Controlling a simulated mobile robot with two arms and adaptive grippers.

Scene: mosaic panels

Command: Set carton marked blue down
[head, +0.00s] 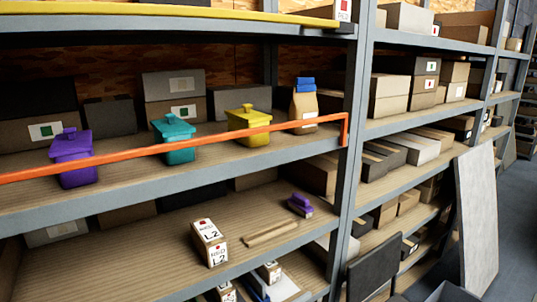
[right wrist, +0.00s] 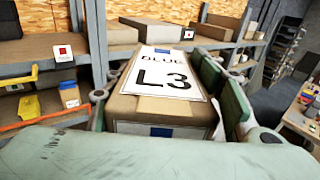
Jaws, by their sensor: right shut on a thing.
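The carton marked blue (right wrist: 150,106) is a brown box with a white label reading BLUE and L3, in the right wrist view. My right gripper (right wrist: 158,92) is shut on it, with greenish fingers at its left and right sides. The carton appears held clear of the shelves behind; its underside is hidden. Neither gripper shows in the head view, and my left gripper is in no view.
A carton marked red L2 (head: 208,242) stands on the lower shelf (head: 165,262), near a wooden block (head: 270,233) and a purple brush-like item (head: 300,205). Purple (head: 72,160), teal (head: 172,138) and yellow (head: 248,125) lidded containers stand above, behind an orange rail (head: 210,137).

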